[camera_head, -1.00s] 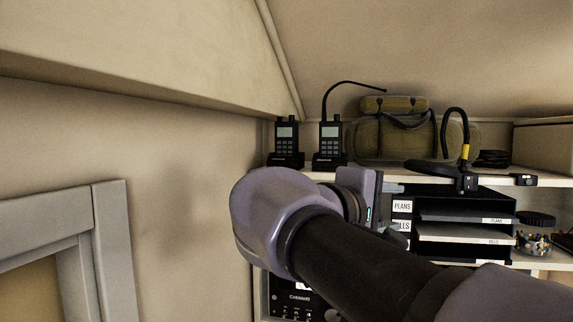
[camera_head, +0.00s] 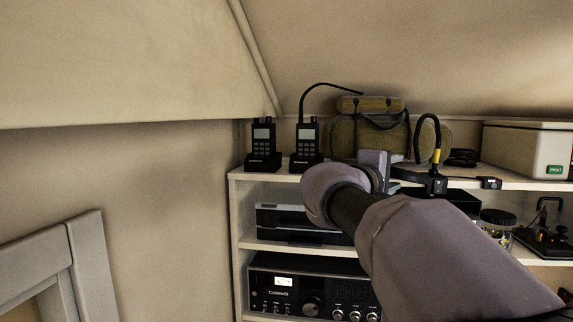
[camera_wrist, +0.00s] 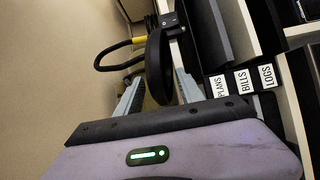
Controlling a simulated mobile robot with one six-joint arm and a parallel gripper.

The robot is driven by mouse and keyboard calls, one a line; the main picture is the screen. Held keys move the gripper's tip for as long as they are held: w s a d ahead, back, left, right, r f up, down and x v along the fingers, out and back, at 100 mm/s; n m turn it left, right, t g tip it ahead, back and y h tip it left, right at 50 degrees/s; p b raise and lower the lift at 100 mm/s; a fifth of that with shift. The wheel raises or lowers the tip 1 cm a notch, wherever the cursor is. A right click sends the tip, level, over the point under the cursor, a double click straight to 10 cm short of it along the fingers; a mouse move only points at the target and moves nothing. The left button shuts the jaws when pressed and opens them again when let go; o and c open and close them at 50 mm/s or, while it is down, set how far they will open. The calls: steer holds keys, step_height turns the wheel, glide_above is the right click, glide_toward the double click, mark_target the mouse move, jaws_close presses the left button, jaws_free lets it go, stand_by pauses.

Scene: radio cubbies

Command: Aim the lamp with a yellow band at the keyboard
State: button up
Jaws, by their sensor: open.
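The lamp with a yellow band (camera_head: 436,156) is a black gooseneck lamp clamped to the front edge of the upper shelf. Its neck arches up and its round dark head hangs out to the left. In the wrist view the lamp head (camera_wrist: 161,66) is seen edge-on, lying between my two fingers, with the neck and yellow band beyond. My gripper (camera_wrist: 157,92) is open around the head; I cannot tell whether a finger touches it. In the head view my gripper (camera_head: 397,178) is just left of the lamp head, partly hidden by my arm. I see no keyboard.
Two handheld radios (camera_head: 263,147) (camera_head: 306,147) and an olive bag (camera_head: 345,138) stand on the upper shelf. A beige box (camera_head: 530,150) is at right. Below are a radio set (camera_head: 280,300), a jar (camera_head: 497,222) and labelled trays (camera_wrist: 215,45).

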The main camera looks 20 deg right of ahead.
steer(key=shift+w, duration=0.1)
jaws_close()
stand_by(1.4)
